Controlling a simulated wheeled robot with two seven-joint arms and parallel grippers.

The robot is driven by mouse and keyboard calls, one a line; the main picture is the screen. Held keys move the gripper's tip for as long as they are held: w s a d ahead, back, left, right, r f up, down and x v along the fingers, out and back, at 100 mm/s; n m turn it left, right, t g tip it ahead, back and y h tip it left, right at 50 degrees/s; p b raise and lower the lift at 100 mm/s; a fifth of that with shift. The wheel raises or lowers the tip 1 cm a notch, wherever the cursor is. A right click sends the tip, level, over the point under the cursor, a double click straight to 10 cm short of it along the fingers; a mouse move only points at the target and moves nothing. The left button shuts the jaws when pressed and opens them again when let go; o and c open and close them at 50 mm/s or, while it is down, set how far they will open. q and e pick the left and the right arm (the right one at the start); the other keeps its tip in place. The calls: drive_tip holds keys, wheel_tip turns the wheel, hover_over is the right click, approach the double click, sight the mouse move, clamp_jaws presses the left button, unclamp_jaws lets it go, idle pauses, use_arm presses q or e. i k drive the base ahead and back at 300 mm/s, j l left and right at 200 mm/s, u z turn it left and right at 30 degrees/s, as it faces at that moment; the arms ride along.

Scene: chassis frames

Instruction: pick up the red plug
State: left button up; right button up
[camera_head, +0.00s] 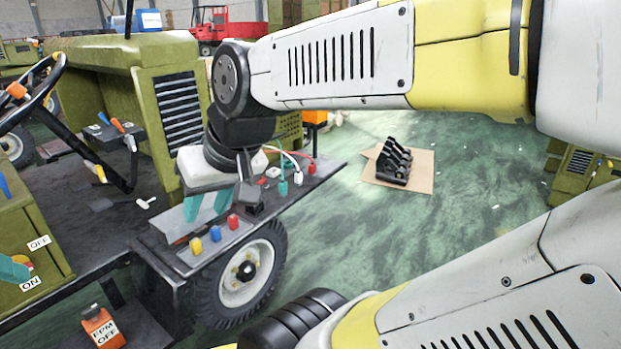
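Two red plug-like pieces show on the dark deck panel (318,180). One red piece (233,221) stands in a front row beside a blue piece (215,233) and a yellow piece (195,246). Another red piece (311,168) stands farther back with a cable attached, near a teal one (283,188). My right gripper (207,210) hangs over the panel, with its two teal fingers apart and nothing visible between them. It is just behind and left of the front red piece.
A green vehicle body (150,60) with a steering wheel (35,90) fills the left. A black wheel (245,270) is below the panel. A black object (394,160) sits on cardboard (425,170) on the open green floor. My arm links cross the right side.

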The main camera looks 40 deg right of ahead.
sight(312, 168)
drive_tip(key=z, duration=1.3)
